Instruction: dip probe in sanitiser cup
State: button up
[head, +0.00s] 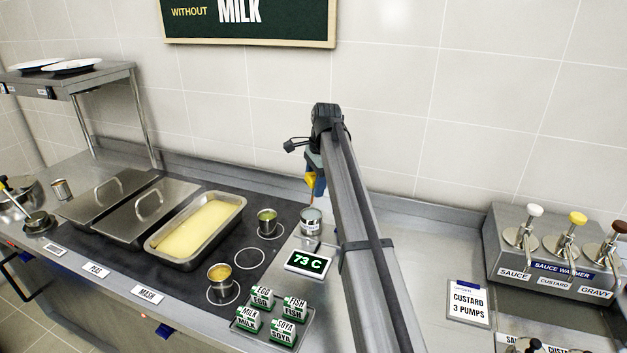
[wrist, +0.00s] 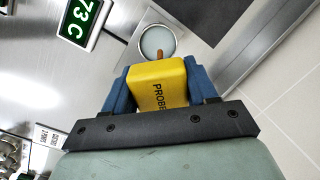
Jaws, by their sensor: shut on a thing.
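My gripper (wrist: 157,88) is shut on the yellow probe (wrist: 158,80), which is marked PROBE and sits between the blue fingers. In the head view the probe (head: 310,182) hangs upright under my arm, its thin brown tip pointing down over the sanitiser cup (head: 311,222). The cup is a small round metal one with a pale label, and it also shows in the wrist view (wrist: 146,42). In the wrist view the tip overlaps the cup's round opening. I cannot tell for sure whether the tip is below the rim.
The temperature display (head: 309,262) reads 73 C just in front of the cup. Green and white allergen blocks (head: 266,312) stand on a tray nearer the front. Small pots (head: 267,221) and a mash tray (head: 198,229) are to the left. A sauce warmer (head: 556,262) stands right.

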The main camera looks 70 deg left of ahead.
notch_tip(320, 180, down, 7)
jog(key=shift+f, duration=0.15)
dwell(0.7)
dwell(2.5)
jog(key=shift+r, duration=4.55)
